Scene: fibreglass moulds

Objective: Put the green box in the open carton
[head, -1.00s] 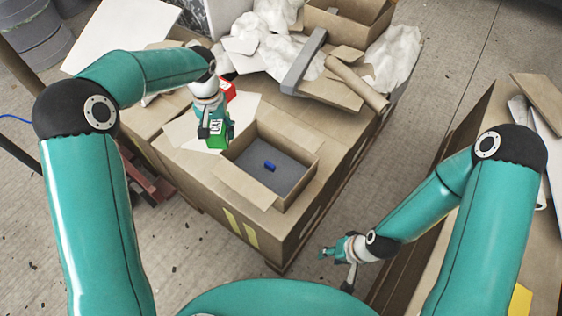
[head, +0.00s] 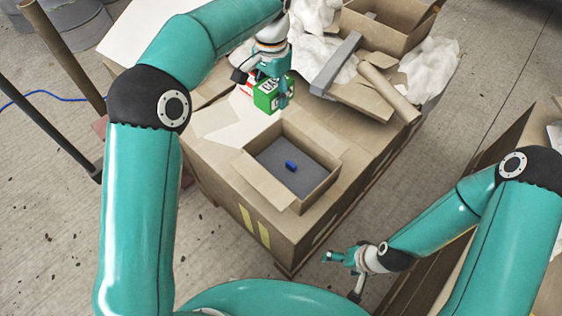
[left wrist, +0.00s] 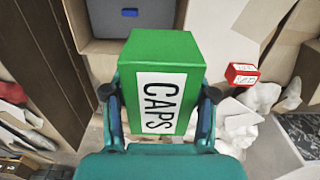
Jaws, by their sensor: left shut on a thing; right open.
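The green box (head: 268,95) has a white label that reads CAPS in the left wrist view (left wrist: 150,50). My left gripper (head: 270,88) is shut on the green box, with a finger on each side of it. It holds the box behind the open carton (head: 272,187), apart from it. The carton has a grey floor with a small blue object (head: 291,166) on it. The carton's edge and the blue object also show at the top of the left wrist view. My right gripper (head: 343,274) is open and empty, low beside the big carton block, at the front right.
A red box (left wrist: 242,74) lies beyond the green box. Crumpled white paper (head: 430,62), a grey bar (head: 336,64), a cardboard tube (head: 389,92) and another open box (head: 385,32) crowd the back of the big cardboard surface (head: 215,165).

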